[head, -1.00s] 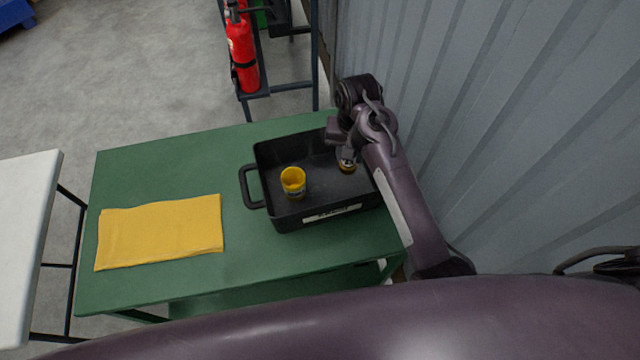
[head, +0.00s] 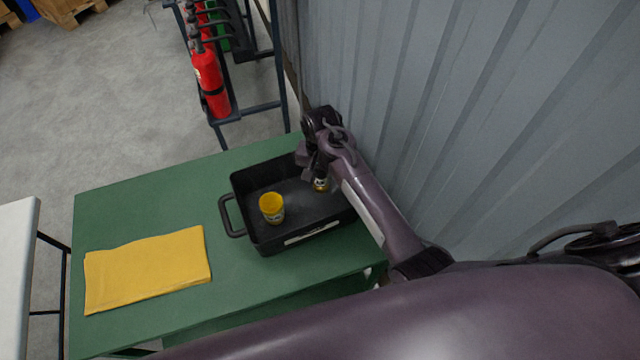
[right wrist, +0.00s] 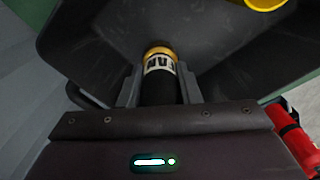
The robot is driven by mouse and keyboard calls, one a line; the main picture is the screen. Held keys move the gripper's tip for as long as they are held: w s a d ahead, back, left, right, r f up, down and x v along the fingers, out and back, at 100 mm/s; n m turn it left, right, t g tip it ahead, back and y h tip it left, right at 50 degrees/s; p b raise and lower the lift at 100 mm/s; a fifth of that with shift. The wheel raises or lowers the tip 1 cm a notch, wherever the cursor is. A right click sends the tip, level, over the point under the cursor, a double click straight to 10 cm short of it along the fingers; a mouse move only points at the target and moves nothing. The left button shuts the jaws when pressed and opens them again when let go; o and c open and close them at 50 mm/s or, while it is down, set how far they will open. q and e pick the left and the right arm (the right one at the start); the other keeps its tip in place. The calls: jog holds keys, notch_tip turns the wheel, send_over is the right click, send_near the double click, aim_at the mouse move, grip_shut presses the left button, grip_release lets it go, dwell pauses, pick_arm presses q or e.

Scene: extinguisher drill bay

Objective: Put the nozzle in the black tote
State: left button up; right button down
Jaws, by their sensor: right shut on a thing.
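The nozzle (right wrist: 158,72) has a yellow rim, a white band with dark letters and a black body. My right gripper (right wrist: 158,90) is shut on it; in the head view the nozzle (head: 320,185) shows at the tote's right end. The black tote (head: 238,187) stands on the green table, its handle to the left. The nozzle is over or inside the tote; I cannot tell whether it touches the floor. A yellow cup-like piece with a pale band (head: 271,205) stands upright in the tote, left of the nozzle. My left gripper is out of view.
A folded yellow cloth (head: 148,268) lies on the green table (head: 120,205), left of the tote. A corrugated grey wall (head: 450,130) is close on the right. Red extinguishers (head: 210,85) stand on a dark rack behind. A white table (head: 15,270) is at the left.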

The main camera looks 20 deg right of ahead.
aim_at(321, 187)
notch_tip(321, 187, down, 6)
jog(key=shift+f, duration=0.1)
dwell(0.4)
jog(key=shift+f, duration=0.2)
jog(key=c, duration=1.1)
grip_release()
jog(key=shift+o, duration=0.2)
jog(key=shift+r, duration=0.25)
notch_tip(321, 187, up, 12)
jog(key=shift+f+b, duration=0.1)
jog(key=shift+b, duration=0.3)
